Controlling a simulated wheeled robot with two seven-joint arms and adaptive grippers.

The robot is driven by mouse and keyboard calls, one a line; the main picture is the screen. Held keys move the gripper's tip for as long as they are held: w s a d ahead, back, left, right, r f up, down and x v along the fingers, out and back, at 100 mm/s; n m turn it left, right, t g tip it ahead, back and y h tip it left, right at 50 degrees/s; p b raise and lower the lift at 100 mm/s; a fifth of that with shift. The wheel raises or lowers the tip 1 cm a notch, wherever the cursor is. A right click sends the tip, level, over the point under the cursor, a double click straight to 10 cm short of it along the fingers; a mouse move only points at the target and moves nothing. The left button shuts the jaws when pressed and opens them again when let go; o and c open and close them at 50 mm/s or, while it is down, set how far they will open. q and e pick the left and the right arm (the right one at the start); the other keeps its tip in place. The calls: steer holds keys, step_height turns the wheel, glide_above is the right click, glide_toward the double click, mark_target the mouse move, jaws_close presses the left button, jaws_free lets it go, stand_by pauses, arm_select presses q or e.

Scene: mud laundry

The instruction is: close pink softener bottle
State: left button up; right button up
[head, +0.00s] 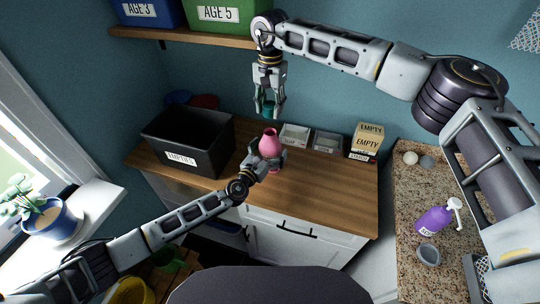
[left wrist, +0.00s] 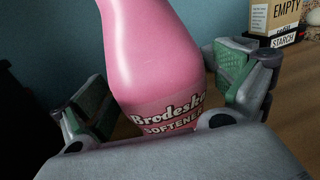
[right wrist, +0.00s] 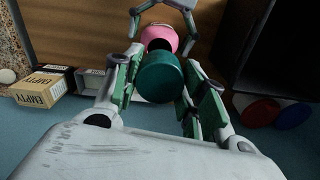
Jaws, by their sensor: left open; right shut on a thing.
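The pink softener bottle (head: 271,135) stands upright on the wooden counter, its mouth uncapped and dark in the right wrist view (right wrist: 158,34). Its label and body fill the left wrist view (left wrist: 150,60). My left gripper (head: 271,158) is open, with its fingers on either side of the bottle's lower body; I cannot tell if they touch it. My right gripper (head: 268,106) points down above the bottle and is shut on a teal cap (right wrist: 166,77). The cap is above the bottle mouth and apart from it in the head view.
A black EMPTIES bin (head: 188,143) stands left of the bottle. Small trays (head: 294,136) and EMPTY boxes (head: 366,140) stand behind and to the right. A shelf (head: 185,38) with bins hangs above. The counter's front right is clear.

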mark_target(270, 125)
arm_select(q)
steer(key=c, duration=1.6)
steer(key=shift+o, duration=0.2)
arm_select(e)
steer(key=shift+f, duration=2.5)
steer(key=shift+f, duration=0.1)
steer(key=shift+f, duration=0.8)
steer(key=shift+f, duration=0.55)
arm_select(q)
steer(key=c, duration=0.5)
